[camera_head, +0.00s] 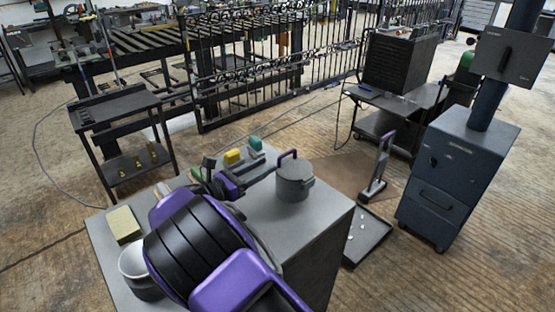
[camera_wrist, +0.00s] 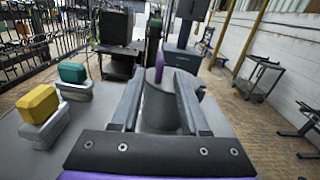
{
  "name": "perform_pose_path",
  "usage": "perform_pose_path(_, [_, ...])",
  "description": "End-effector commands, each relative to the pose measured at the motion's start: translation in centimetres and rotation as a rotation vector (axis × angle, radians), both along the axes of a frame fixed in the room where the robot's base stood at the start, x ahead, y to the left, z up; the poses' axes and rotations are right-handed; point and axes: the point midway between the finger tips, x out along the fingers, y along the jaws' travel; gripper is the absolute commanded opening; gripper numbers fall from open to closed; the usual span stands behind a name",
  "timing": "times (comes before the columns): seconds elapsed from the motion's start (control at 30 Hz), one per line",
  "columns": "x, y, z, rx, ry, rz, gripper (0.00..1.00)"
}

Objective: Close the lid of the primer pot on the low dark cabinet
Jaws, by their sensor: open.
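The low dark cabinet (camera_head: 322,224) has a grey top. The primer pot (camera_head: 294,186), a grey round pot, stands near its far right corner. Its lid (camera_head: 296,168), with a purple arched handle (camera_head: 287,154), is at the pot's top; I cannot tell whether it is tilted or fully seated. My gripper (camera_head: 227,180) is left of the pot, open and apparently empty, pointing towards it. In the wrist view the pot (camera_wrist: 160,108) shows between and beyond my fingers (camera_wrist: 160,82), and the purple handle rises behind. The gripper hides part of the pot there.
A yellow block (camera_head: 233,156) and a teal block (camera_head: 255,143) sit on grey bases left of the pot. A pale block (camera_head: 123,225) and an open-topped pot (camera_head: 132,261) stand at the cabinet's left. A tray (camera_head: 366,240) lies on the floor at right.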

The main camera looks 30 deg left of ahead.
Motion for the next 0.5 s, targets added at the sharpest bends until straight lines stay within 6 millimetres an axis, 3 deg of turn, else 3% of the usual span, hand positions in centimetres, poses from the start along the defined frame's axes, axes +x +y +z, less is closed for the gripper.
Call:
perform_pose_path(0.2, [-2.6,0.8,-0.1,0.000,0.000,-0.001,0.45])
perform_pose_path(0.5, [-3.2,0.9,0.0,-0.001,0.000,-0.001,0.45])
